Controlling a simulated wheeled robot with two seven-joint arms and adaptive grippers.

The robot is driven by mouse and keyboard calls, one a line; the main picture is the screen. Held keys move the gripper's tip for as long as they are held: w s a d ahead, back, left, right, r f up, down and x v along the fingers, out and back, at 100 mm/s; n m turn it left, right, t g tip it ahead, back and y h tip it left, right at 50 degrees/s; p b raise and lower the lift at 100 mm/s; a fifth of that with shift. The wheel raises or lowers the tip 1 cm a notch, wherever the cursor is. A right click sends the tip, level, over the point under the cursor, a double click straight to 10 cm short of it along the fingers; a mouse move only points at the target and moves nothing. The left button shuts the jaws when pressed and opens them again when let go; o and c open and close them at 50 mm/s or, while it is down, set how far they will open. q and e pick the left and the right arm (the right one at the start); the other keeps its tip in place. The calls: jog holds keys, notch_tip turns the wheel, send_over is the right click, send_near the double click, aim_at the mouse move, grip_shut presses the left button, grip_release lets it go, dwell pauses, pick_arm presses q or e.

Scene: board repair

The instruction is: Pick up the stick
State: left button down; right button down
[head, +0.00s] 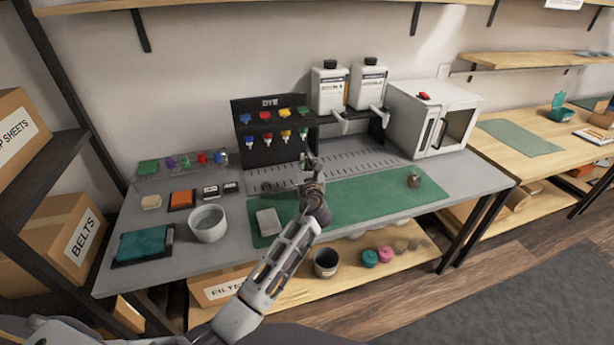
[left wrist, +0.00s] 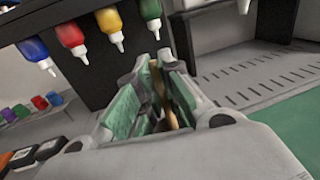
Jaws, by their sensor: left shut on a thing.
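My left gripper (head: 311,174) reaches over the grey workbench, in front of the dye rack (head: 262,150). In the left wrist view the gripper (left wrist: 153,78) is shut on a thin tan wooden stick (left wrist: 160,92), which stands between its green-padded fingers. The fingers hide part of the stick, and in the head view it is too small to make out clearly. I cannot tell whether its lower end touches anything. My right gripper is not in view.
A green mat (head: 365,198) covers the bench front, with a small brown jar (head: 414,181) and a grey block (head: 269,222) on it. A white bowl (head: 208,223) stands at left. Two white dispensers (head: 329,88) and a white cabinet (head: 411,122) stand at the back right.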

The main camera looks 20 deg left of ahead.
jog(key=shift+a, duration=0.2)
pick_arm(q)
jog(key=shift+r, duration=0.15)
